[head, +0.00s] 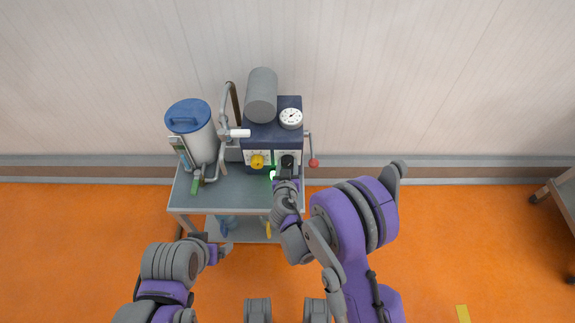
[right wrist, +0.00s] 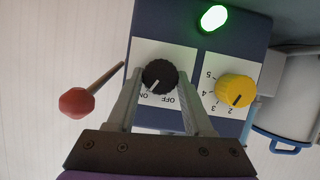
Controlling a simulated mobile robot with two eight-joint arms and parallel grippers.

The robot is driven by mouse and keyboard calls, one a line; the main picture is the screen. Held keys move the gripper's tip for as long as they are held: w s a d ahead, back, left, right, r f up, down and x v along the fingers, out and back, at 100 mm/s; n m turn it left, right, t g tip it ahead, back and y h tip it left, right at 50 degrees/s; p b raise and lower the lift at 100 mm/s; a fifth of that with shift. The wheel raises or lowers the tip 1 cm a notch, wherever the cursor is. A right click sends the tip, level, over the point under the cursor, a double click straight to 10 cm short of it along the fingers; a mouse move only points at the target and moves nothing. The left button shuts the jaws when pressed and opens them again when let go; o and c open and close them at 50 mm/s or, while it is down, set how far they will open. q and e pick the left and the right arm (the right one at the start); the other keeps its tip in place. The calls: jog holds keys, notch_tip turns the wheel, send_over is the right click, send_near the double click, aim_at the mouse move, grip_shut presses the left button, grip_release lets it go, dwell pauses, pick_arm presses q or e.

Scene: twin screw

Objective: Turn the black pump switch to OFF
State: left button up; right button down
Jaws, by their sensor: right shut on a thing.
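The black pump switch (right wrist: 159,75) is a round ribbed knob on a white plate marked ON and OFF. Its white pointer line points down and left in the right wrist view, toward ON. In the head view the switch (head: 288,160) is on the right of the blue control box's front. My right gripper (right wrist: 158,82) is shut on the knob, with one finger on each side of it. In the head view my right gripper (head: 287,172) partly covers the plate. My left gripper (head: 219,250) is low in front of the cart, away from the box; its opening is unclear.
A yellow dial (right wrist: 236,90) sits beside the switch, and a green lamp (right wrist: 214,17) is lit. A red-ended lever (head: 314,162) sticks out on the box's right. A blue-lidded container (head: 190,118) stands left on the cart (head: 235,188). The orange floor is open around it.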

jog(key=n+h+b, duration=0.2)
jog(key=n, duration=0.2)
jog(key=shift+a+f+h+b, duration=0.2)
jog(key=shift+a+h+b, duration=0.05)
jog(key=shift+h+b, duration=0.15)
jog(key=n+t+h+b, duration=0.1)
jog(key=n+h+b, duration=0.1)
jog(key=n+b, duration=0.1)
jog(key=shift+a+n, duration=0.1)
jog(key=shift+n, duration=0.4)
jog(key=shift+t, duration=0.3)
jog(key=shift+c, duration=1.5)
grip_release()
jog(key=shift+s, duration=0.1)
